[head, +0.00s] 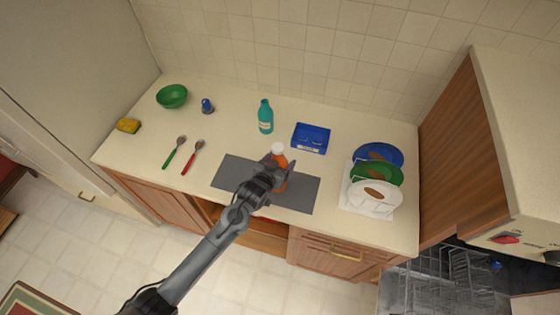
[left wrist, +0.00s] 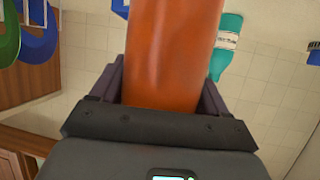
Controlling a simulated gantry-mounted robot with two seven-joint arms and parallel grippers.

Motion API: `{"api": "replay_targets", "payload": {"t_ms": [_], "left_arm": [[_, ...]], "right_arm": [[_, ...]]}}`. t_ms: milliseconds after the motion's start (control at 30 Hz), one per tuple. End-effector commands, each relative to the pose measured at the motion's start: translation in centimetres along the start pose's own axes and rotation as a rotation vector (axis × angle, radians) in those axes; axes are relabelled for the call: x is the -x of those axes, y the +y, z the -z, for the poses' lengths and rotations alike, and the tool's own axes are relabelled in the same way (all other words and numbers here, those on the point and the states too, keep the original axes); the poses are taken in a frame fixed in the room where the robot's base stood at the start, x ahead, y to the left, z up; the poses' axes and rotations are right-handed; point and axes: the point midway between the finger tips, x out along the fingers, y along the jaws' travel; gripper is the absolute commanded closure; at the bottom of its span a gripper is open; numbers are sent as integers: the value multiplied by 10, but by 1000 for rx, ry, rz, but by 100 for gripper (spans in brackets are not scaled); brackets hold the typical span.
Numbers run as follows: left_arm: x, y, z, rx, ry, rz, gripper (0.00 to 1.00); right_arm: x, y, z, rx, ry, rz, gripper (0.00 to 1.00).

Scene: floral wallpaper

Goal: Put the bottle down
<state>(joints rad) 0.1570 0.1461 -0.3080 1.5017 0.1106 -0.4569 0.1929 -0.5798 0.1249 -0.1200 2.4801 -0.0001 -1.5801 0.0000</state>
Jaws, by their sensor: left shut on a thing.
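An orange bottle with a white cap (head: 278,149) is held over the dark grey mat (head: 232,171) near the counter's front edge. It stands roughly upright; I cannot tell whether its base touches the mat. My left gripper (head: 274,168) is shut around its body and hides much of it in the head view. In the left wrist view the orange body (left wrist: 175,45) fills the space between the fingers of my left gripper (left wrist: 160,92). My right gripper is not in view.
A teal bottle (head: 265,117) and a blue box (head: 311,138) stand behind. Right is a rack of plates (head: 376,174). Left are a green spoon (head: 172,156), a red spoon (head: 190,160), a green bowl (head: 172,96), a blue-topped shaker (head: 207,106) and a sponge (head: 128,125). An open dishwasher (head: 440,275) is lower right.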

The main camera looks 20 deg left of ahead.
Motion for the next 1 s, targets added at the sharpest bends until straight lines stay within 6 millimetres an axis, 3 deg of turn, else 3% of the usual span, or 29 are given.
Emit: {"api": "replay_targets", "payload": {"t_ms": [33,67,200,567,767,1000], "left_arm": [[-1,0,0,1,3,0,77],[-1,0,-1,0,0,0,20],[0,0,-1,0,-1,0,0],[3,0,1,0,-2,0,0],[26,0,1,-1,-1,0,0],[68,0,0,0,-2,0,0]], "right_arm": [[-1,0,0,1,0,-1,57],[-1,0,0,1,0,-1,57],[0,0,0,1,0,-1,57],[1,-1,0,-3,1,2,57],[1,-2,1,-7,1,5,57],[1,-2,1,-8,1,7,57]]}}
